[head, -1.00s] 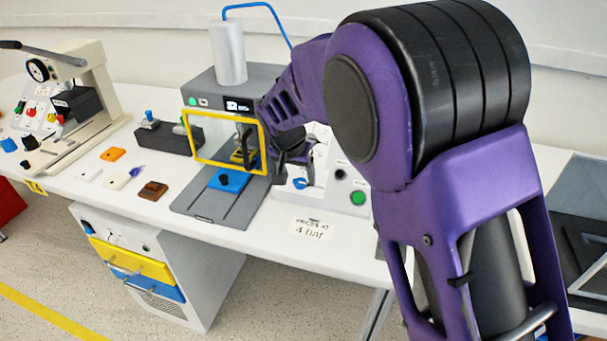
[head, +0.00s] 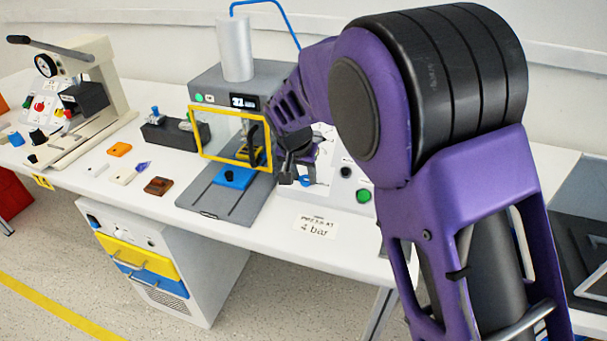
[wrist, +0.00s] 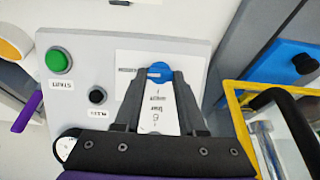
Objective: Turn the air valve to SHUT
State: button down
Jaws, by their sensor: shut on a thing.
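The air valve's blue knob (wrist: 160,72) is on a white label plate on the panel in the wrist view. The text on the label is upside down in this view and partly covered, so I cannot read the valve's position. My gripper (wrist: 164,80) has its two dark fingers on either side of the knob, closed on it. In the head view my gripper (head: 298,168) is at the control panel (head: 345,200), right of the press, and a bit of the blue knob (head: 305,181) shows below it. My arm hides part of the panel.
The green START button (wrist: 59,61) and a black button (wrist: 97,96) are beside the label. A gauge (wrist: 66,147) is partly hidden by my gripper. The press's yellow-framed guard (head: 203,136) stands close to my gripper.

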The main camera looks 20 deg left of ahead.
jog(key=shift+r+n, duration=0.1)
jog(key=shift+n, duration=0.2)
jog(key=n+h+p, duration=0.1)
jog(key=n, duration=0.2)
jog(key=shift+a, duration=0.2)
jog(key=n+t+h+p, duration=0.1)
jog(key=n, duration=0.3)
jog(key=shift+s+a, duration=0.1)
jog(key=shift+s, duration=0.05)
jog(key=n, duration=0.3)
jog(key=n+t+h, duration=0.1)
jog(key=shift+s+f+n, duration=0.1)
jog(key=shift+f+n, duration=0.2)
jog(key=shift+s+f+n+t, duration=0.1)
jog(key=shift+n+t, duration=0.6)
jog(key=shift+n, duration=1.5)
jog(key=shift+c, duration=2.4)
grip_release()
